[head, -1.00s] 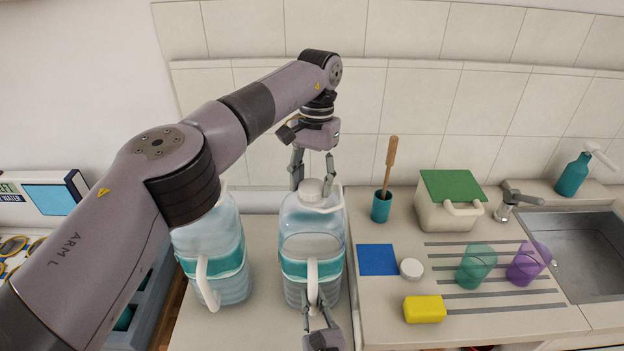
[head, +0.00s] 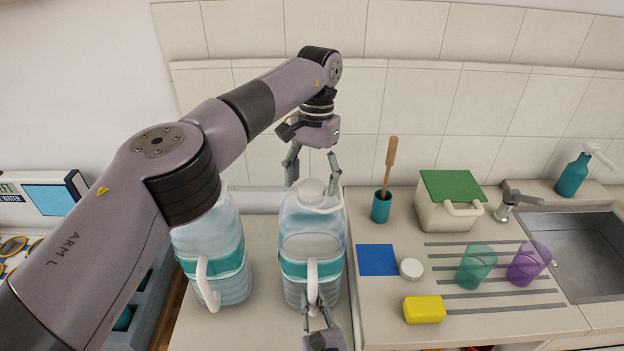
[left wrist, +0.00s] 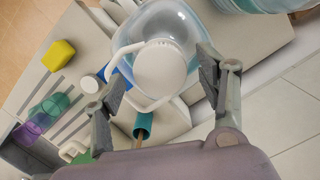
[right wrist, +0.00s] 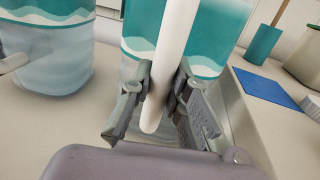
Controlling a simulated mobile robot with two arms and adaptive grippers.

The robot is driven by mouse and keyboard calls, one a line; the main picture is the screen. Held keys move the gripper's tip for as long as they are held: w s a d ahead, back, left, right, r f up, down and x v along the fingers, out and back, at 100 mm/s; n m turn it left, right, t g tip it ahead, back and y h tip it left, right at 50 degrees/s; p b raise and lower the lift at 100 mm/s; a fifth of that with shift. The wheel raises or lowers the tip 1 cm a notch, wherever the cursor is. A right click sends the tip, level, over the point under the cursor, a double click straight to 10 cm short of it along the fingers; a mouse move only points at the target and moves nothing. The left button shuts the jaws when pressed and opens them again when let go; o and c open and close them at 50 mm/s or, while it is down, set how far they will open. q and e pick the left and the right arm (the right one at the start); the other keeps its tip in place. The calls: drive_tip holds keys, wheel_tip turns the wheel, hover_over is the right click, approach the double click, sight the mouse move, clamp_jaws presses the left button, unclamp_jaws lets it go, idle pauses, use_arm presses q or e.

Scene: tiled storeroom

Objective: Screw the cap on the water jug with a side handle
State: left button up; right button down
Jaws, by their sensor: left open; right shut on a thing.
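The water jug (head: 298,220) with a white side handle (head: 312,278) stands upright on the counter. A white cap (head: 312,187) sits on its neck; the threads are hidden. In the left wrist view the cap (left wrist: 160,67) lies between the spread fingers. My left gripper (head: 313,172) is open, pointing down over the cap, with a finger on either side and a visible gap. My right gripper (head: 318,307) is shut on the lower part of the handle, which also shows between its fingers in the right wrist view (right wrist: 172,50).
A second jug (head: 228,284) stands to the left, its top hidden by my left arm. To the right are a loose white cap (head: 411,268), blue square (head: 377,260), yellow sponge (head: 424,310), teal holder (head: 381,207), two tumblers and a green-lidded box (head: 450,212). The tiled wall is behind.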

use_arm(q)
wheel_tip(320, 180, up, 4)
drive_tip(key=shift+r, duration=0.1)
drive_tip(key=shift+c, duration=0.3)
